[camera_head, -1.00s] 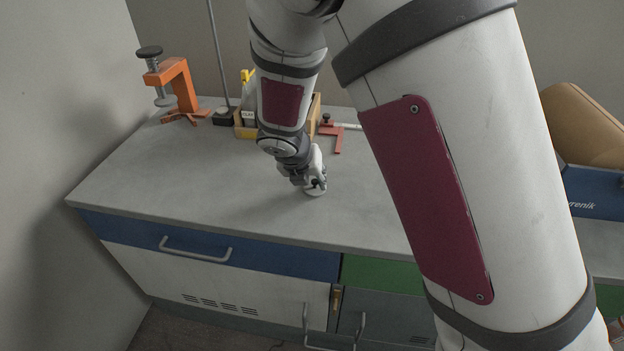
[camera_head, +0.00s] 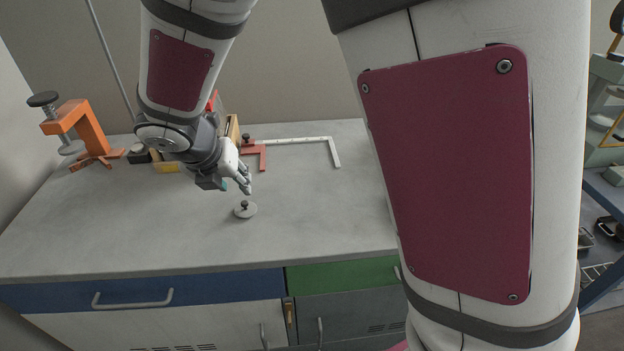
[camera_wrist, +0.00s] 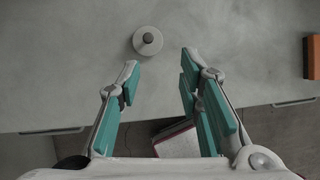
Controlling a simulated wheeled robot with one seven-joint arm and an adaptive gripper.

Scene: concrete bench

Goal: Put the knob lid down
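The knob lid (camera_head: 245,210) is a small grey disc with a dark knob on top. It lies flat, knob up, on the bare concrete bench top (camera_head: 320,215), toward the front edge. My gripper (camera_head: 246,184) is above the bench, just behind the lid and apart from it. In the wrist view the lid (camera_wrist: 148,41) lies beyond the fingertips, near the top of the picture. There my gripper (camera_wrist: 160,72) shows its teal-padded fingers spread wide with nothing between them.
An orange clamp (camera_head: 85,130) stands at the bench's back left. A wooden box (camera_head: 232,130) is partly hidden behind my arm. A red clamp (camera_head: 255,155) and a metal square (camera_head: 320,142) lie toward the back. The bench around the lid is clear.

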